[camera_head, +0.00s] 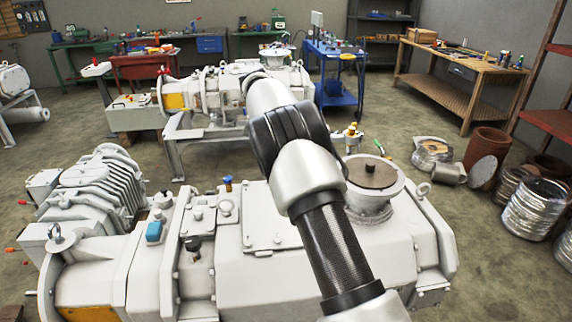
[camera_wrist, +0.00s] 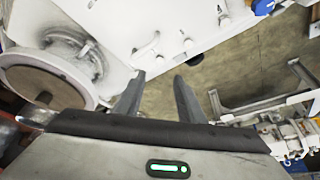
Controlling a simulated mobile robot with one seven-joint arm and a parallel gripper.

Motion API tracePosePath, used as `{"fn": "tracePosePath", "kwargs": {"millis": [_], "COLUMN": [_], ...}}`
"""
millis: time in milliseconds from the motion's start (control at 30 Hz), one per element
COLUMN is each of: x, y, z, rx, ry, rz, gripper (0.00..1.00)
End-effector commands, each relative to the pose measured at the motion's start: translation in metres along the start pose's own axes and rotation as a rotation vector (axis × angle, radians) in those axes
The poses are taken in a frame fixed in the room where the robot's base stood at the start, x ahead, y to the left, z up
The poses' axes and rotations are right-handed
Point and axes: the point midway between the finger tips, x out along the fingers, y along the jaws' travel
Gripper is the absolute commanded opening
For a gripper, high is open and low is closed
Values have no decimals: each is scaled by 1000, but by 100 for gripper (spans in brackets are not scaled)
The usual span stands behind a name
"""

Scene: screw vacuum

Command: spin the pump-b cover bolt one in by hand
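A large white vacuum pump (camera_head: 330,250) fills the front of the head view, with a flat cover plate (camera_head: 268,232) and a round flanged port (camera_head: 372,176) on top. Another pump (camera_head: 225,88) stands behind it on a frame. I cannot tell which is pump-b, or which bolt is cover bolt one. The wrist view shows a white pump body (camera_wrist: 120,22) with several bolt heads (camera_wrist: 187,43) and a round port (camera_wrist: 45,84). My gripper (camera_wrist: 160,80) is open, with nothing between its fingers, beside the white body. In the head view my arm hides it.
A blue cart (camera_head: 335,75) stands behind, with a wooden workbench (camera_head: 465,72) at the back right. Metal drums and coils (camera_head: 533,208) stand on the floor at right. Open floor (camera_head: 400,110) lies between. A blue cap (camera_head: 154,232) and blue-topped fitting (camera_head: 228,183) stick up from the front pump.

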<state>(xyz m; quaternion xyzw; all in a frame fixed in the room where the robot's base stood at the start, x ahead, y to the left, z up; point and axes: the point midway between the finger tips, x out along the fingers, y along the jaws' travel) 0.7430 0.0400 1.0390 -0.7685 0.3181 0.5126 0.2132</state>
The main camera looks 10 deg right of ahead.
Motion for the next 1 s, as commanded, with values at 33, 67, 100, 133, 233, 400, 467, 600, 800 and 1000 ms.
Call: {"fn": "tracePosePath", "kwargs": {"millis": [33, 67, 100, 133, 233, 400, 467, 600, 800, 1000], "x": [-14, -19, -27, -32, -44, -55, -56, -56, -55, -55], "y": [-1, -1, -1, -1, 0, 0, 0, 0, 0, 0], "z": [0, 0, 0, 0, 0, 0, 0, 0, 0, 0], "rx": [0, -1, -1, 0, 0, 0, -1, -1, -1, -1], "ry": [2, 2, 1, 1, 1, 1, 0, 0, 0, 0], "rz": [-3, -3, -2, -2, -1, 0, 0, 0, 0, 0], "gripper": [35, 35, 35, 35, 35, 35, 35, 35, 35, 35]}}
